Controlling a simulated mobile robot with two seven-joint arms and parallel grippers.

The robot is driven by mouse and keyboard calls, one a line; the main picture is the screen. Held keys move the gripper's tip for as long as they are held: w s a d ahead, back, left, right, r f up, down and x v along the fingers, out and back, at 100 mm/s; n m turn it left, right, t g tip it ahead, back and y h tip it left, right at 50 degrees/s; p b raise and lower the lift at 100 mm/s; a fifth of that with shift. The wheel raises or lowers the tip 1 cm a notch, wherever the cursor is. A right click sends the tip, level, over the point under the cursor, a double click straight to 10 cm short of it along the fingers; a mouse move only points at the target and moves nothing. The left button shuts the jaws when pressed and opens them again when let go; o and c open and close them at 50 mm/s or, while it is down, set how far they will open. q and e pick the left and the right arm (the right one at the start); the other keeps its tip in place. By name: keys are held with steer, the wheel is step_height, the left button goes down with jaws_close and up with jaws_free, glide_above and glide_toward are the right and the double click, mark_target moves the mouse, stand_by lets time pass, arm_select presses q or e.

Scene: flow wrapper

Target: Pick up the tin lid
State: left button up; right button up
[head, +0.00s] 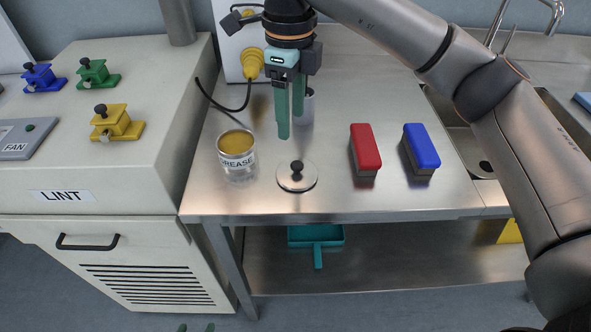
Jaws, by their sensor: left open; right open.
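The tin lid (297,178) is a round metal disc with a black knob on top. It lies flat on the steel table, to the right of the open GREASE tin (238,152), which holds yellow-brown grease. My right gripper (290,122) has green fingers pointing down. It is open and empty, above the table and behind the lid in the picture, apart from it.
A red brush (365,146) and a blue brush (421,146) stand right of the lid. A black cable (222,107) hangs onto the table at the back left. The table's front strip is clear.

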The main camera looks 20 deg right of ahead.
glide_above(297, 164)
steer(key=a, duration=0.1)
step_height(297, 164, down, 6)
steer(key=shift+s+f, duration=0.1)
steer(key=f, duration=0.2)
steer(key=d+f, duration=0.1)
steer(key=f, duration=0.1)
steer(key=shift+f, duration=0.6)
jaws_close()
